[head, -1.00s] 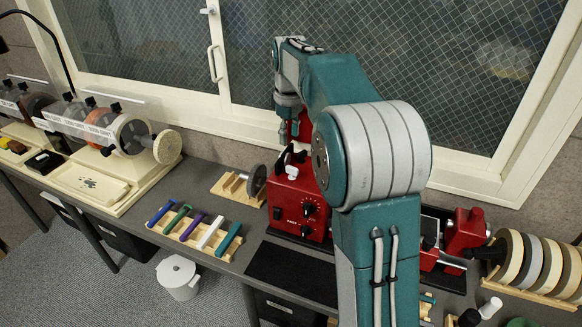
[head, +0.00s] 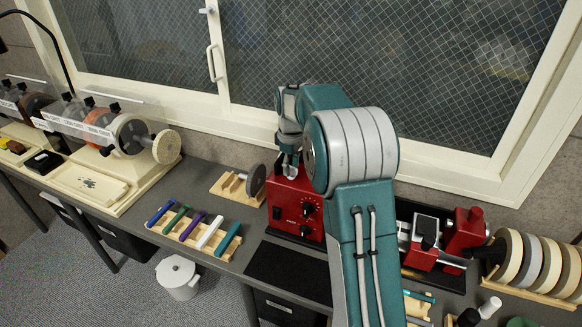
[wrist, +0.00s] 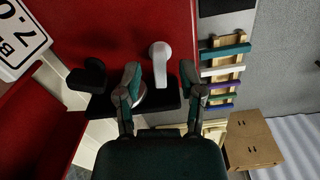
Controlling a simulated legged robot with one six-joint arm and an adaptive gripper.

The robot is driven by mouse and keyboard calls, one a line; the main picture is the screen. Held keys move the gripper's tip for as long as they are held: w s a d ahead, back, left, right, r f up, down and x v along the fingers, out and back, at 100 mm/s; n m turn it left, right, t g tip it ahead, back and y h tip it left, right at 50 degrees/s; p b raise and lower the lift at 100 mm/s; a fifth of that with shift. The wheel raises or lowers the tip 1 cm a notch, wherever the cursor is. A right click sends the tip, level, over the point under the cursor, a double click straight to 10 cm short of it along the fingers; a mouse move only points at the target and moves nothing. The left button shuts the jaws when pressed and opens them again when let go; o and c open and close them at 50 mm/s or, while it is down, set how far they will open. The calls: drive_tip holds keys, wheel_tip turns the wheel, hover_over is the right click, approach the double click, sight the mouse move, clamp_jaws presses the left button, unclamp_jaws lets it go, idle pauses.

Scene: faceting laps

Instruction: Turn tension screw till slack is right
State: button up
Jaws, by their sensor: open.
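The red machine (head: 297,208) with black dials stands on the bench. In the wrist view its red face (wrist: 110,30) fills the upper left. My gripper (wrist: 160,88) is open and empty, its two fingers apart. A white round-headed lever (wrist: 160,58) shows between and just above the fingertips. A black knob (wrist: 90,75) is left of the left finger, and a pale round part (wrist: 139,97) is partly hidden behind that finger. I cannot tell for sure which part is the tension screw. In the head view my gripper (head: 289,165) is over the machine's top, with contact unclear.
A wooden stand with a grey wheel (head: 256,180) is left of the machine. A rack of coloured sticks (head: 195,232) lies in front left. Another red machine (head: 466,230) and a row of discs (head: 540,265) are at right. A black mat (head: 290,272) is bare.

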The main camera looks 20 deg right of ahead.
drive_tip(key=shift+f, duration=0.35)
clamp_jaws()
drive_tip(key=shift+m, duration=0.4)
drive_tip(key=m, duration=0.4)
drive_tip(key=shift+m, duration=2.5)
drive_tip(key=shift+f, duration=0.1)
